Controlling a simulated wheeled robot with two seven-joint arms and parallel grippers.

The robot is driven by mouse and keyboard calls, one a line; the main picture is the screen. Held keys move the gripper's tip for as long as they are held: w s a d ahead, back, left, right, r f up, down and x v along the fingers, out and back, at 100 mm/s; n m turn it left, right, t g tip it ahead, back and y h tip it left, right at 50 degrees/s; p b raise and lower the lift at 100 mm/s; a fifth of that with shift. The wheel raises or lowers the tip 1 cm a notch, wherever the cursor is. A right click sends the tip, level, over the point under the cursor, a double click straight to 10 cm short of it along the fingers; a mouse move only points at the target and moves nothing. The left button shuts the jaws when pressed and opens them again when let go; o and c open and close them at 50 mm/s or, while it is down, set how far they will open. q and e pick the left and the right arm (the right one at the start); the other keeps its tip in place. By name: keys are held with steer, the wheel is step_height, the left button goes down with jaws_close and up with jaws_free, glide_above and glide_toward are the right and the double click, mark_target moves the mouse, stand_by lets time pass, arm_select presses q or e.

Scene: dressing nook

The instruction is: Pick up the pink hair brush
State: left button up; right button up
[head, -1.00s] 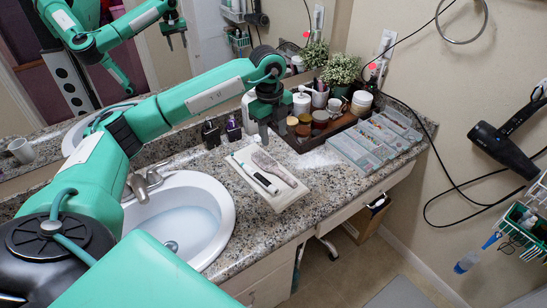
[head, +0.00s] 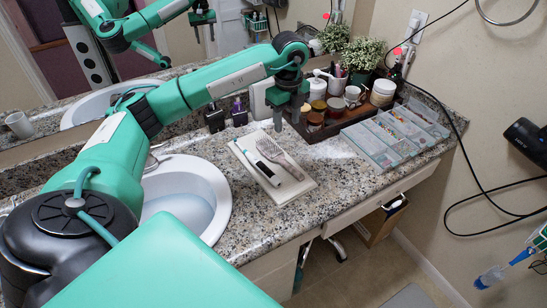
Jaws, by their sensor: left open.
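The hair brush (head: 281,157) lies on a cream tray (head: 300,189) on the granite counter, its pale pinkish head toward the back left and its handle toward the front right. A white and black handled item (head: 258,167) lies beside it on the left. My left gripper (head: 287,117) is open and empty, pointing down. It is above the counter, behind the brush in the picture and apart from it. My right gripper is not directly in view.
The sink (head: 185,190) is left of the tray. Behind my gripper, a dark wooden tray (head: 333,131) holds jars and cups. A clear divided organizer (head: 392,136) stands to the right. Dark bottles (head: 214,118) stand near the mirror. The counter in front of the organizer is clear.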

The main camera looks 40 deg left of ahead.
arm_select(q)
steer(key=f, duration=0.2)
glide_above(285, 162)
step_height(285, 162, down, 9)
steer(key=shift+s+d+f, duration=0.1)
steer(key=shift+s, duration=0.05)
step_height(285, 162, down, 4)
steer(key=shift+f, duration=0.2)
arm_select(e)
steer(key=shift+w, duration=0.3)
arm_select(q)
jaws_close()
